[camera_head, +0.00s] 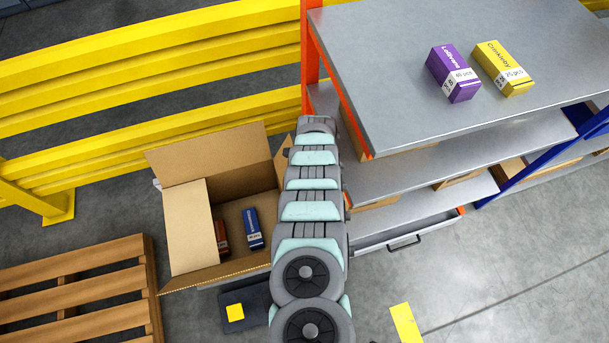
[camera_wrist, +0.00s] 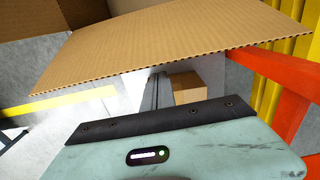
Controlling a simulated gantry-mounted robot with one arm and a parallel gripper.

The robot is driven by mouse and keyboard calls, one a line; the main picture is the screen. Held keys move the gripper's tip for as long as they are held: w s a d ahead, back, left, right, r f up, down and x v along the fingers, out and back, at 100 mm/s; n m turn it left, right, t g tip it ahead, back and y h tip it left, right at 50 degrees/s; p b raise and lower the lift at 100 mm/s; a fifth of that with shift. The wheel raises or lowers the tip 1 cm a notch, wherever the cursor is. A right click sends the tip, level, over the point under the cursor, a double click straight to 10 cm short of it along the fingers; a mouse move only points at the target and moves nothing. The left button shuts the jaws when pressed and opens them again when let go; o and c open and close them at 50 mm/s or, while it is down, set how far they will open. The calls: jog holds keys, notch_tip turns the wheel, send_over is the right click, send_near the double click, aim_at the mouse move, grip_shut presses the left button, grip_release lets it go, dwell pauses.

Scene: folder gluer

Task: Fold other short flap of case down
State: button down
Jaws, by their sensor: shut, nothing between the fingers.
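The open cardboard case (camera_head: 237,268) stands left of my arm in the head view. Its left short flap (camera_head: 190,230) lies over the left part of the opening. Its far long flap (camera_head: 212,155) stands up, leaning outward. The other short flap, on the right, is mostly hidden behind my arm; a corner (camera_head: 284,152) shows. In the wrist view a large cardboard panel (camera_wrist: 180,38), seemingly that flap, spans the top. My gripper (camera_wrist: 155,85) is shut and empty, just at the panel's near edge; contact cannot be told. The head view hides the gripper.
A blue box (camera_head: 253,228) and a red box (camera_head: 222,235) are inside the case. A grey shelf unit (camera_head: 400,75) with orange posts stands close right of my arm. A yellow barrier (camera_head: 150,90) runs behind. A wooden pallet (camera_head: 85,295) lies left.

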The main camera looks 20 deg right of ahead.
dwell(0.4)
jog(key=a+f+p, duration=0.1)
jog(key=a, duration=0.9)
jog(key=shift+w+p, duration=0.25)
jog(key=shift+p, duration=0.05)
